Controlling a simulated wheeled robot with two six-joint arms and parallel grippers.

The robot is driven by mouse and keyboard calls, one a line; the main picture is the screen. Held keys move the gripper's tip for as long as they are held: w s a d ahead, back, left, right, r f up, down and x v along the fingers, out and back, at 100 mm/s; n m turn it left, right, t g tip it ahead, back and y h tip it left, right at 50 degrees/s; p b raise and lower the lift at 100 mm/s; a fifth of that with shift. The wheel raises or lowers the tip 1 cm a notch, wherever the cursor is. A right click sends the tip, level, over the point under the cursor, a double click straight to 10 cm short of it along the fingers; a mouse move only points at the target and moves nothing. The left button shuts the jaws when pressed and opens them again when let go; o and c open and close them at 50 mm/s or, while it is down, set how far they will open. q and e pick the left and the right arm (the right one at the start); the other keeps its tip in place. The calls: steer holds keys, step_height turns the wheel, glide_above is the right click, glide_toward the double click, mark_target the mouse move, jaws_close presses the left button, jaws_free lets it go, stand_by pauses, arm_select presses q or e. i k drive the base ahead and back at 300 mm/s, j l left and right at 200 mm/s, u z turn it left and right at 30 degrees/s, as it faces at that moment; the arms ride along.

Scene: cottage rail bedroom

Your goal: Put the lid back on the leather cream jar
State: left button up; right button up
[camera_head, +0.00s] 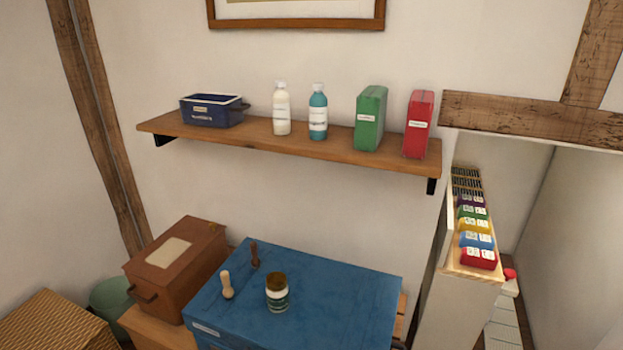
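A small jar (277,299) with a pale label and a dark greenish body stands upright on the blue top (335,285) of a large box-like piece. Its upper part is brown; I cannot tell whether this is an open mouth showing brown cream or something covering it. I can make out no separate lid. Neither of my grippers is in view.
A pale wooden-handled tool (227,288) and a dark one (254,256) stand left of the jar. A brown box (180,268) is further left. A wall shelf (235,135) holds bottles and boxes. The blue top's right side is clear.

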mark_target(278, 302)
steer(key=j+z, duration=0.1)
steer(key=z, duration=0.2)
steer(key=j+z, duration=0.15)
steer(key=z, duration=0.2)
steer(key=k+j+z, duration=0.1)
steer(key=j, duration=0.3)
steer(key=j+z, duration=0.1)
steer(key=j, duration=0.3)
steer(key=k+j+z, duration=0.15)
steer(key=j, duration=0.25)
steer(key=k+j+z, duration=0.1)
steer(key=j, duration=0.25)
steer(key=k+j+z, duration=0.1)
steer(key=j, duration=0.25)
steer(key=k+j, duration=0.05)
steer(key=k, duration=0.05)
